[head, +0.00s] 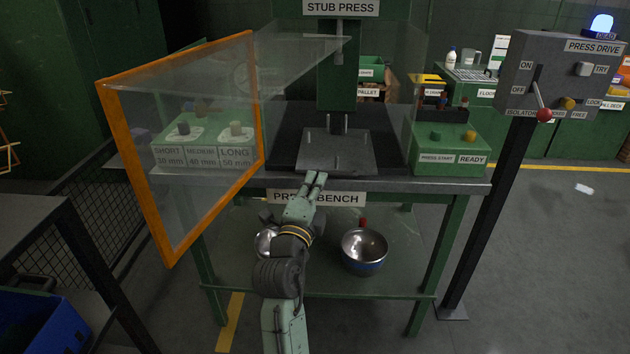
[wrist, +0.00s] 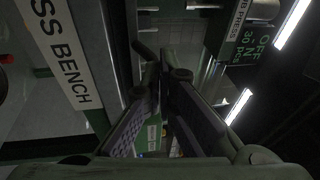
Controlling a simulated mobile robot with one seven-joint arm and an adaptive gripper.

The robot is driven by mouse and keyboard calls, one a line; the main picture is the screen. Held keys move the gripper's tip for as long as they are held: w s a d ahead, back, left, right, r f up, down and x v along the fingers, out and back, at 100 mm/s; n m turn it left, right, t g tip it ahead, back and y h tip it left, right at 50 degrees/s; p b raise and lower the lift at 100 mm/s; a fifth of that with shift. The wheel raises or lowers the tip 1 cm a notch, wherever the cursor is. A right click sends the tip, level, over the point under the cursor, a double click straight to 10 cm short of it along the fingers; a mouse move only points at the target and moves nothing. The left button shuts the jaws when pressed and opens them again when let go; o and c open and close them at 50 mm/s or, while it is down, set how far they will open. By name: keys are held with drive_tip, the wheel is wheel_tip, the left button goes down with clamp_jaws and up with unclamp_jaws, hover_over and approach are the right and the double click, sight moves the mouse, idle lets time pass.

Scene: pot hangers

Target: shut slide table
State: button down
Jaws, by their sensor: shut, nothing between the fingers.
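The slide table (head: 350,157) is a dark grey plate with upright pins, on the press bench below the stub press (head: 337,65). Its near edge lies close to the bench's front edge. My gripper (head: 317,178) is shut and empty at the near edge of the slide table. I cannot tell whether the fingertips touch it. The shut fingers (wrist: 163,75) also show in the wrist view, with the PRESS BENCH label (wrist: 62,45) to their left. The slide table cannot be made out clearly there.
An orange-framed clear guard door (head: 183,140) stands swung open at left. A green control box (head: 450,150) stands on the bench at right. The press drive panel (head: 560,80) is farther right on a post. A metal bowl (head: 364,250) sits on the lower shelf.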

sight(317, 168)
drive_tip(key=w+b, duration=0.5)
drive_tip(key=w, duration=0.3)
drive_tip(key=shift+f, duration=0.2)
drive_tip(key=shift+w+r, duration=0.2)
drive_tip(key=shift+w, duration=0.35)
drive_tip(key=shift+s+f, duration=0.1)
